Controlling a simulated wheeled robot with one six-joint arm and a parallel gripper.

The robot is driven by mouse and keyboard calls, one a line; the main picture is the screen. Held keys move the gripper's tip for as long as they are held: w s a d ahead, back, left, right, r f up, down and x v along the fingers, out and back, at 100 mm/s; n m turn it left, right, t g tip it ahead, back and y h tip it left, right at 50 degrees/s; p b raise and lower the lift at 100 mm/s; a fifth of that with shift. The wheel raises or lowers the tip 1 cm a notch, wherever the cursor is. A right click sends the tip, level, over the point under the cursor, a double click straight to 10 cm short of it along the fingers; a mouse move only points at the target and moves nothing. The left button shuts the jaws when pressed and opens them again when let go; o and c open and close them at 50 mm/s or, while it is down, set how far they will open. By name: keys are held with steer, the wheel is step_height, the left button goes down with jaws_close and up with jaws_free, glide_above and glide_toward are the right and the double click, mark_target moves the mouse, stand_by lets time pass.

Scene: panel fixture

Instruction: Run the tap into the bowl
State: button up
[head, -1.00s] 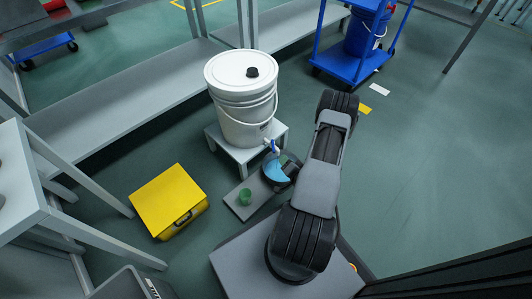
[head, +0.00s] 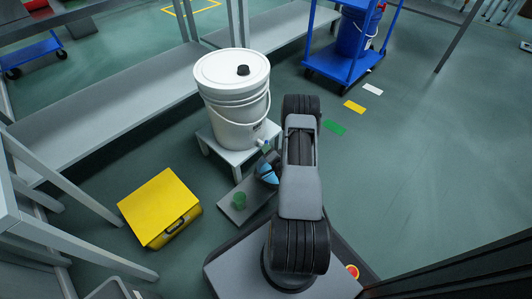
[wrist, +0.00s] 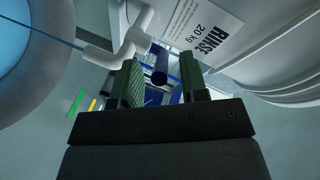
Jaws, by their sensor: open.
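The white tap (wrist: 128,38) sits low on the white bucket (wrist: 245,35); it also shows in the head view (head: 263,143). A thin blue line, like a stream of water, runs from the tap's spout across the bowl (wrist: 78,38). The bowl shows light blue inside. In the head view the bowl (head: 267,173) is below the tap, partly hidden by my arm, which also hides my gripper there.
The bucket stands on a small white stool (head: 230,153). A green cup (head: 239,201) sits on a grey board (head: 232,214). A yellow case (head: 158,208) lies at left, a grey bench (head: 100,125) behind. A blue cart (head: 345,65) stands at the back. Floor at right is clear.

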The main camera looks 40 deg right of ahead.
steer(key=shift+x, duration=0.85)
steer(key=shift+c, duration=0.4)
jaws_close()
